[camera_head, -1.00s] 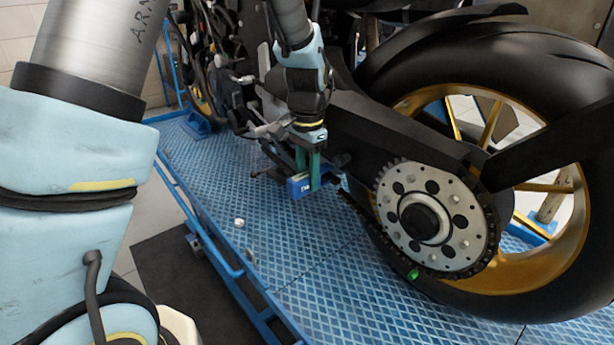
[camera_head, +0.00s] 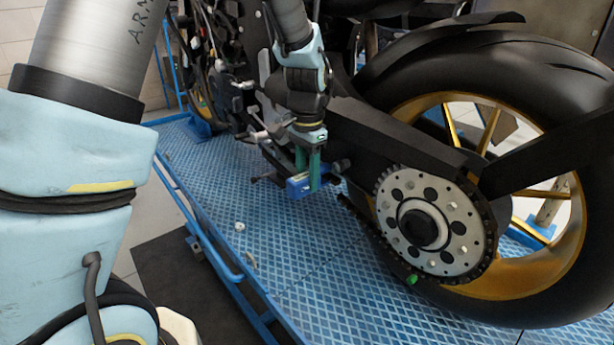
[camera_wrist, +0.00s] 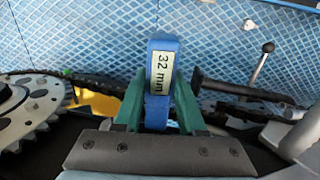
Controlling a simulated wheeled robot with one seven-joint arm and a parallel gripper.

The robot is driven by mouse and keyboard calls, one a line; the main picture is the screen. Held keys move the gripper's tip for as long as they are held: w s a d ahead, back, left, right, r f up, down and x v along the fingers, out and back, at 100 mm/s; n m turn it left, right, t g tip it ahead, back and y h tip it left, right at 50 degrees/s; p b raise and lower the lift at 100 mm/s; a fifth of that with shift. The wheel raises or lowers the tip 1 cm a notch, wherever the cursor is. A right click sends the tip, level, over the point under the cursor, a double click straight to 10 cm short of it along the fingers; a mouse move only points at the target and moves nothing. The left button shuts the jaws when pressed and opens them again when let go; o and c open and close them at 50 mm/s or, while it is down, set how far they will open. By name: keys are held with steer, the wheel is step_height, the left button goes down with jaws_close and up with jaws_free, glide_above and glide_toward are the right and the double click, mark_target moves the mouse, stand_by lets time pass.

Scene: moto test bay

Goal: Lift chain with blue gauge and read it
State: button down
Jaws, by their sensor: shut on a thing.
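The blue gauge (camera_wrist: 156,108) is a block with a pale label reading "32 mm" in the wrist view. My gripper (camera_wrist: 158,105) is shut on it, with a green finger on each side. In the head view the gauge (camera_head: 298,185) hangs below my gripper (camera_head: 307,172), in front of the swingarm. The dark chain (camera_wrist: 98,82) runs from the sprocket (camera_wrist: 32,108) towards the gauge in the wrist view. The sprocket also shows in the head view (camera_head: 450,250). I cannot tell whether the gauge touches the chain.
The rear wheel (camera_head: 560,275) stands right of the sprocket, with a black tyre and gold rim. A small green piece (camera_head: 411,279) sits at the chain's lower edge. The blue lift platform (camera_head: 320,270) lies below. A small white item (camera_head: 239,226) lies on it.

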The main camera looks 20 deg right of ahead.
mark_target(307, 190)
steer(key=shift+f, duration=0.1)
stand_by(0.3)
steer(key=shift+f+b, duration=1.2)
steer(key=shift+f, duration=0.6)
steer(key=s+a, duration=0.2)
steer(key=a, duration=0.5)
steer(key=shift+s+a+b, duration=0.15)
steer(key=shift+a+b, duration=0.2)
stand_by(0.4)
steer(key=w+a+f+n, duration=0.3)
steer(key=a+f+n, duration=0.2)
steer(key=a, duration=0.4)
steer(key=w+a+f+n, duration=0.3)
steer(key=a+f+n, duration=0.2)
steer(key=a+f, duration=0.2)
steer(key=w+a+f+n, duration=0.4)
steer(key=a+f, duration=0.2)
steer(key=a, duration=0.5)
steer(key=shift+n, duration=0.4)
steer(key=shift+d, duration=0.1)
